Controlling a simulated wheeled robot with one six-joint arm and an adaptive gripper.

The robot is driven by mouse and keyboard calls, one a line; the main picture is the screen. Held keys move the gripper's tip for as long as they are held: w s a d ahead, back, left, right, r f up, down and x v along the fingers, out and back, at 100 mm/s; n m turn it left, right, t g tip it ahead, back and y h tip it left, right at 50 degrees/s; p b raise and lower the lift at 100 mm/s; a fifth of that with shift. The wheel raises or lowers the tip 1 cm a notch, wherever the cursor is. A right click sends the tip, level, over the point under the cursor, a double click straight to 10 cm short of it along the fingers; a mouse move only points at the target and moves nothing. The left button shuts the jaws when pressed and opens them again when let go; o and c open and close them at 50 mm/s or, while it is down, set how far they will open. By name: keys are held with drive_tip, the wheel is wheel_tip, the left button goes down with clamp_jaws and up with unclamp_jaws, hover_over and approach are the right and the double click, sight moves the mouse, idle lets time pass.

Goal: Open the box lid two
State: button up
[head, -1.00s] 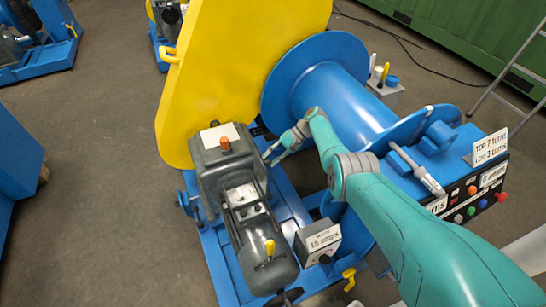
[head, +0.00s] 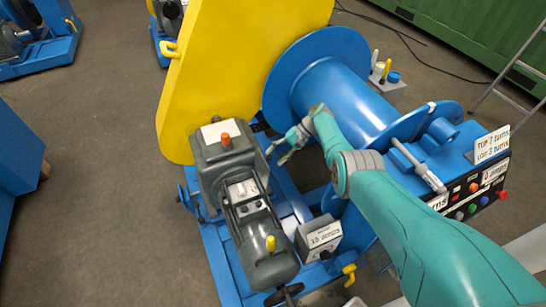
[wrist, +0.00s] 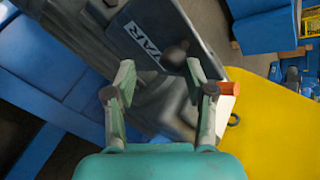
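A grey motor (head: 232,175) stands on a blue frame, with an orange cap (head: 226,140) on its top. A terminal box (head: 244,196) on it shows pale panels inside a dark rim. In the wrist view, a grey plate (wrist: 128,28) with part of a label ending "TAR" lies just ahead of my gripper, with a dark round knob (wrist: 175,55) near it. I cannot tell which part is lid two. My gripper (head: 277,151) is right of the motor; in the wrist view its fingers (wrist: 160,82) are apart and empty. Contact with the plate or knob cannot be told.
A yellow guard (head: 215,70) rises behind the motor. A blue drum (head: 340,95) stands close to my arm on the right.

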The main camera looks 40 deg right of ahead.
drive_tip(key=v, duration=1)
drive_tip(key=shift+w, duration=0.2)
